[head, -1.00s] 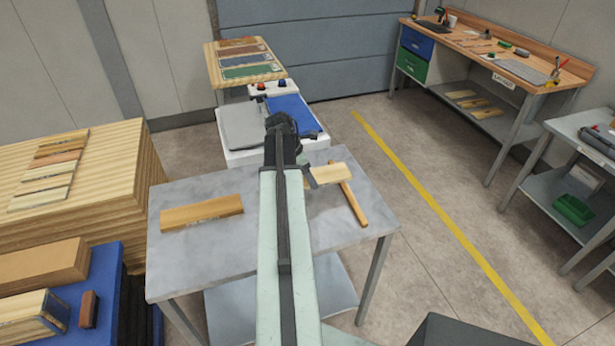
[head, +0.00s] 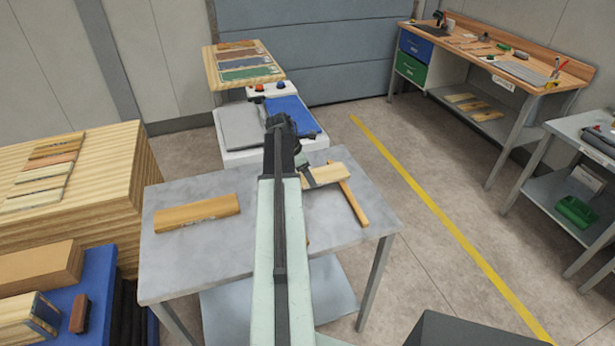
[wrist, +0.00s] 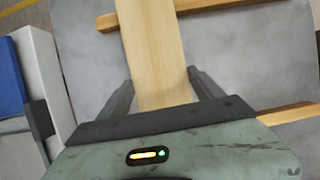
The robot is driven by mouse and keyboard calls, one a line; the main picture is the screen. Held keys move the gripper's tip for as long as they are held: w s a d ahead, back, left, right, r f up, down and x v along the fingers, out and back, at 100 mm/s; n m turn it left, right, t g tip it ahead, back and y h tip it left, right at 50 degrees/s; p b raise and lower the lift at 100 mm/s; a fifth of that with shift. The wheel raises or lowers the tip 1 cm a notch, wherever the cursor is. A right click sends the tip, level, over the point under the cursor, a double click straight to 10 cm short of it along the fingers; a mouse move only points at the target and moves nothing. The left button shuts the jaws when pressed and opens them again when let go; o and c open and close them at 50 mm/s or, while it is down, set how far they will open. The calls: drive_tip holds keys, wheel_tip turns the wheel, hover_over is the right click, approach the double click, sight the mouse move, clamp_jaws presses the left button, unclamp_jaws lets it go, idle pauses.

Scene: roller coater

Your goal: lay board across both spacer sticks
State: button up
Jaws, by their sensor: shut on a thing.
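A pale wooden board (wrist: 155,45) is between the fingers of my gripper (wrist: 160,82), which is shut on it. In the head view the board (head: 326,173) is over the grey table, partly behind my arm. In the wrist view it crosses above one spacer stick (wrist: 200,6), which shows on both sides of it. The other spacer stick (wrist: 288,113) lies nearer my gripper, mostly hidden by it. In the head view one stick (head: 354,208) lies right of the board; the other is mostly hidden by my arm. I cannot tell whether the board touches the sticks.
Another wooden piece (head: 197,213) lies on the left of the grey table (head: 190,262). Behind the table stands a white machine (head: 235,157) with a blue panel. A tall wood stack (head: 80,215) is at the left.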

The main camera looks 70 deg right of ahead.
drive_tip(key=o, duration=1.6)
drive_tip(key=shift+r+p, duration=0.55)
drive_tip(key=shift+p, duration=0.15)
drive_tip(key=p+v, duration=1)
drive_tip(key=v, duration=0.1)
drive_tip(key=shift+w+a, duration=0.15)
